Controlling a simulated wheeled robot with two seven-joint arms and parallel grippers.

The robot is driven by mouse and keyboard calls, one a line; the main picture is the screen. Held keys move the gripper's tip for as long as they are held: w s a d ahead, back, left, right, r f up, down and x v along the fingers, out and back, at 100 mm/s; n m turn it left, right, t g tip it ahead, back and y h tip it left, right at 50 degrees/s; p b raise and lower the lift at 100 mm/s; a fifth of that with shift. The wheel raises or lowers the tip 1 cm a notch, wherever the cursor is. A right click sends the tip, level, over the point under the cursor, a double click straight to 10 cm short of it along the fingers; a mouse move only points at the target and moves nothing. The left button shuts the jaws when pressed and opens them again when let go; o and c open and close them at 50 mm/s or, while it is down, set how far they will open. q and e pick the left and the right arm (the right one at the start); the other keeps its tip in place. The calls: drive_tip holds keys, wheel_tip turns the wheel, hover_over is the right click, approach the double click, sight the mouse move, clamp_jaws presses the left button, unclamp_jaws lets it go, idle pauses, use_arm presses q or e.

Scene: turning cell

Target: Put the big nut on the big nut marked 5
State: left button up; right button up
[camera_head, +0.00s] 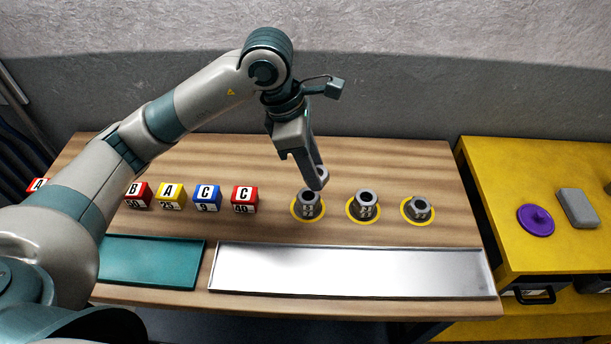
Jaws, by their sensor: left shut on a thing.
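Three grey nuts stand in a row on yellow rings on the wooden table: the left nut (309,208), the middle nut (366,206) and the right nut (420,209). The right one looks lower than the other two. Marks on their sides are too small to read, so I cannot tell which one is marked 5. My right gripper is not in view.
Lettered blocks, such as a yellow block (171,197) and a red block (244,200), stand left of the nuts. A silver tray (350,271) and a teal tray (150,263) lie in front. A yellow bench (500,180) with a purple disc (536,220) and a grey block (577,208) is at right.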

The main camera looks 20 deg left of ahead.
use_arm(q)
drive_tip(key=shift+s+a+f, duration=0.3)
drive_tip(key=shift+a+f, duration=0.1)
drive_tip(key=shift+a, duration=0.35)
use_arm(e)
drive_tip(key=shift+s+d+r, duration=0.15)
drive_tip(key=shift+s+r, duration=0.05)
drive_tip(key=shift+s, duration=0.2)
use_arm(q)
drive_tip(key=shift+d+f, duration=0.1)
drive_tip(key=shift+f, duration=0.05)
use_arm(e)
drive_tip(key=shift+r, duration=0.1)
